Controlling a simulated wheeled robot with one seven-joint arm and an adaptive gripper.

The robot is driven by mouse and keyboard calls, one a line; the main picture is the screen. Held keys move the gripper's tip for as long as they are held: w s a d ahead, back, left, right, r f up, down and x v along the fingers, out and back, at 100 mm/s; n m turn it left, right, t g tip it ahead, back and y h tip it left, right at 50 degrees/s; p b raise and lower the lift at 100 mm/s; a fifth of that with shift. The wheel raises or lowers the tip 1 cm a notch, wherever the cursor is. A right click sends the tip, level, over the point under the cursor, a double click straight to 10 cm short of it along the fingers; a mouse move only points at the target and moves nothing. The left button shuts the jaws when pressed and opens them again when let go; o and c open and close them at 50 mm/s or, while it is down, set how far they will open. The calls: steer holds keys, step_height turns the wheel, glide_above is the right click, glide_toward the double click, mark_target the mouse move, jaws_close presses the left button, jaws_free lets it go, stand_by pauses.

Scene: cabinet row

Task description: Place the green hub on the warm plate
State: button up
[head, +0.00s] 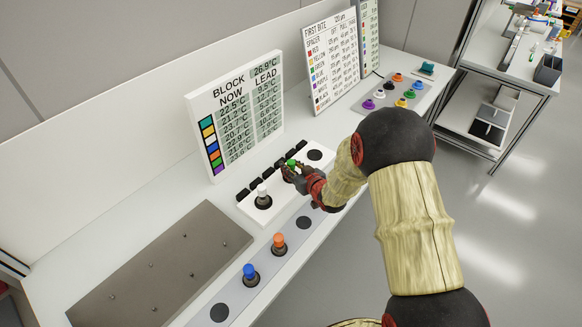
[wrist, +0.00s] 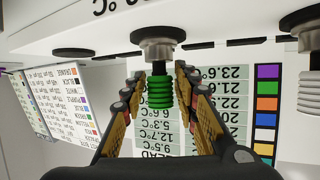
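The green hub (head: 291,163) stands upright on a white block (head: 245,209), in its middle spot. In the wrist view, which is upside down, the green ribbed hub (wrist: 159,91) sits on a grey metal collar against the block. My gripper (head: 292,170) is around the hub, one finger on each side; in the wrist view my gripper (wrist: 160,82) is open, with narrow gaps beside the hub. A white hub (head: 262,191) stands on the same block; its far black spot (head: 315,155) is empty. No plate carries a legible "warm" label.
A brown-grey metal plate (head: 150,265) with small pegs lies left. A grey strip in front holds a blue hub (head: 250,271), an orange hub (head: 279,240) and bare black spots (head: 304,222). A temperature board (head: 238,115) stands behind. A tray (head: 395,105) of several coloured hubs lies farther back.

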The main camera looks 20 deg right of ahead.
steer(key=shift+o, duration=0.9)
steer(key=shift+r, duration=0.25)
steer(key=p+v, duration=0.4)
steer(key=v, duration=0.8)
steer(key=s+d+r+m+g+h, duration=0.15)
steer(key=s+r, duration=0.25)
steer(key=r, duration=0.5)
steer(key=s+d+r+m+g+h, duration=0.1)
steer(key=s+d+r+g+h, duration=0.2)
steer(key=r, duration=0.5)
steer(key=s+a+r+g, duration=0.1)
steer(key=s+a+r, duration=0.2)
steer(key=s, duration=0.8)
steer(key=s+a+r+g+y, duration=0.1)
steer(key=s+a+r+g, duration=0.1)
steer(key=s, duration=1)
steer(key=shift+a+r, duration=0.9)
steer(key=shift+a, duration=0.15)
